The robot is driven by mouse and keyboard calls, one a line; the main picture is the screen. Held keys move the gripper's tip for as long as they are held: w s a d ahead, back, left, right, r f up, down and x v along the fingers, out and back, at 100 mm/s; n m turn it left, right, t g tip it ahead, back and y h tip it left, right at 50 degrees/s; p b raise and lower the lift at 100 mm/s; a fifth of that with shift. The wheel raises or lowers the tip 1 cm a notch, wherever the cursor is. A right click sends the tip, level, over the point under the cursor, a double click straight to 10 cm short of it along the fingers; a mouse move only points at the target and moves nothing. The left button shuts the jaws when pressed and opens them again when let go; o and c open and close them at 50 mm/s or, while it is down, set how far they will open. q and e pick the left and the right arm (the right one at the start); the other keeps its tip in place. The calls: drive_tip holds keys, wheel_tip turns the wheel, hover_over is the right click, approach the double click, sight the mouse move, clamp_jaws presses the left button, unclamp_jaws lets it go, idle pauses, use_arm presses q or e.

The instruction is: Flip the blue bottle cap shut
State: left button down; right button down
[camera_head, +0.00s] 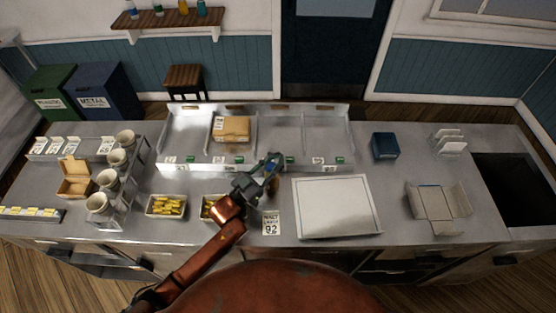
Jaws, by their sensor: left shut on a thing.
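My left arm comes in from the lower left, and its gripper (270,166) is over the counter in front of the divided metal tray. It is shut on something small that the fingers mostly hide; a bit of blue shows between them. A small brownish item (274,187) is right beside the gripper, partly covered by it; I cannot tell if it is a bottle. I cannot make out a blue bottle cap clearly, nor whether it is open or shut. My right gripper is not in view.
The divided tray (197,164) holds a cardboard box (231,130). A white board (335,206) lies right of the gripper, with a "92" card (271,223) nearby. A dark blue box (384,146) and an open carton (436,204) stand further right. Cups (99,203) and yellow-filled trays (166,206) are left.

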use_arm(q)
drive_tip(key=shift+f, duration=0.15)
drive_tip(key=c, duration=1.6)
unclamp_jaws()
wheel_tip(320, 180, up, 10)
drive_tip(key=shift+r, duration=0.1)
drive_tip(key=shift+r, duration=0.1)
